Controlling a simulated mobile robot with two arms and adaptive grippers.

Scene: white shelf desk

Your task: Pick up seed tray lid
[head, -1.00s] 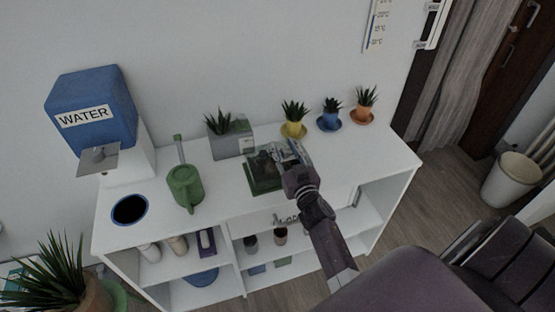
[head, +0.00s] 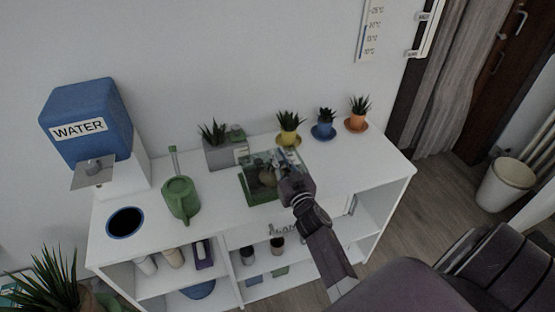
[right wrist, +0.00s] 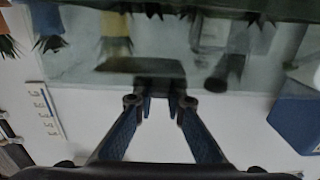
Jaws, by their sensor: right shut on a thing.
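The seed tray lid is a clear, see-through cover (head: 256,160) with a greenish edge, in the middle of the white desk top in the head view. My right gripper (head: 279,162) is at the lid's top. In the right wrist view the fingers (right wrist: 159,98) are closed on a small dark grip at the edge of the clear lid (right wrist: 75,78). The green seed tray (head: 262,199) is below the lid, with a round brownish shape inside. I cannot tell exactly how far the lid stands above the tray. My left gripper is out of view.
A grey planter (head: 219,154) stands behind the tray. Yellow (head: 288,138), blue (head: 324,130) and orange (head: 357,122) pots stand to the right. A green watering can (head: 180,197) and the blue water dispenser (head: 88,118) are left.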

